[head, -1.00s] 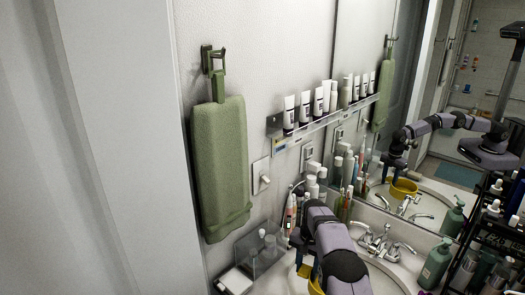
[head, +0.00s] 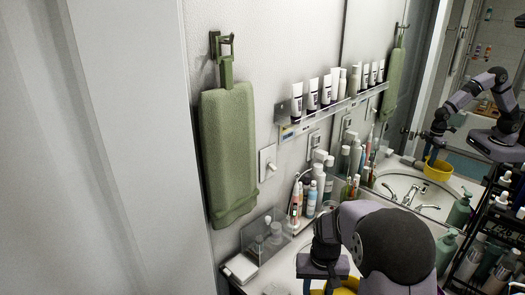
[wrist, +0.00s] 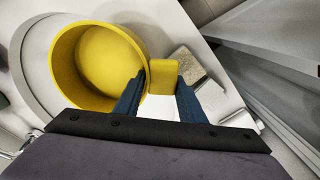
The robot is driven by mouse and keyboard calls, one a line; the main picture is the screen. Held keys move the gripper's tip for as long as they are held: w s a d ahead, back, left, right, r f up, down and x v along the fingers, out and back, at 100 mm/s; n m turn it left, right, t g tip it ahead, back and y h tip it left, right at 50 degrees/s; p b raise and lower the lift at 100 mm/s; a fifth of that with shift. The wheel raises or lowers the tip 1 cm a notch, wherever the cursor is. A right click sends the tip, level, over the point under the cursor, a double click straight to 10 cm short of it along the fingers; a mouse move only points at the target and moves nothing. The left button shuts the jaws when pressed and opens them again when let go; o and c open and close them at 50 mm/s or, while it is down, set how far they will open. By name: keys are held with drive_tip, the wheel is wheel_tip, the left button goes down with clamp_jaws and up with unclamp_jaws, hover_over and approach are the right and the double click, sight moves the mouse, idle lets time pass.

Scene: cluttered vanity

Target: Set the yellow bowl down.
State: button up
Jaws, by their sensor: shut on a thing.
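The yellow bowl (wrist: 98,62) is round and empty and fills the upper left of the wrist view, with a small yellow tab at its right side. My gripper (wrist: 160,90) has its blue fingers on either side of this tab and is shut on the bowl. In the head view only a sliver of the bowl (head: 345,291) shows at the bottom edge, mostly hidden by my gripper (head: 322,284). The mirror also shows the bowl hanging from my gripper. I cannot tell how far it is above the surface.
The sink (wrist: 38,62) curves around the bowl's left side. Several bottles and toothbrushes (head: 312,190) stand at the back by the mirror. A clear organizer (head: 265,240) and a white box (head: 240,268) sit left of my gripper. A black rack (head: 480,240) stands at right.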

drive_tip(key=shift+n, duration=0.4)
drive_tip(key=shift+s+a+r, duration=0.1)
drive_tip(key=shift+s, duration=1.95)
